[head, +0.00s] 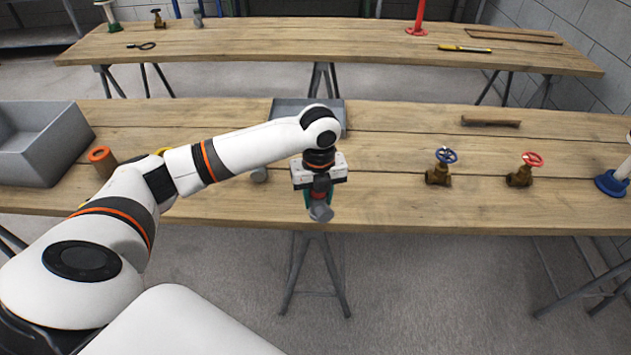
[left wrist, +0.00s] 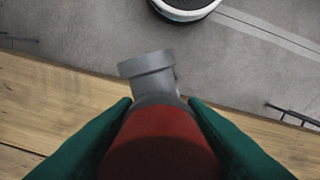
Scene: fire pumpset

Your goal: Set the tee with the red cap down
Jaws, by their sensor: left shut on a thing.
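The tee with the red cap (left wrist: 155,140) is between the green fingers of my left gripper (left wrist: 160,115), which is shut on it. In the left wrist view the red cap faces the camera, and a grey branch (left wrist: 147,64) of the tee points away past the table edge. In the head view my left gripper (head: 319,192) is at the front edge of the near wooden table (head: 400,205), with the grey tee (head: 320,212) below it. I cannot tell the gap between tee and table. My right gripper is in neither view.
A grey tray (head: 333,112) lies behind my left gripper. A grey bin (head: 40,150) and an orange ring-shaped piece (head: 101,158) are at the left. A blue-wheel valve (head: 441,168) and a red-wheel valve (head: 524,170) stand to the right. The tabletop between gripper and valves is clear.

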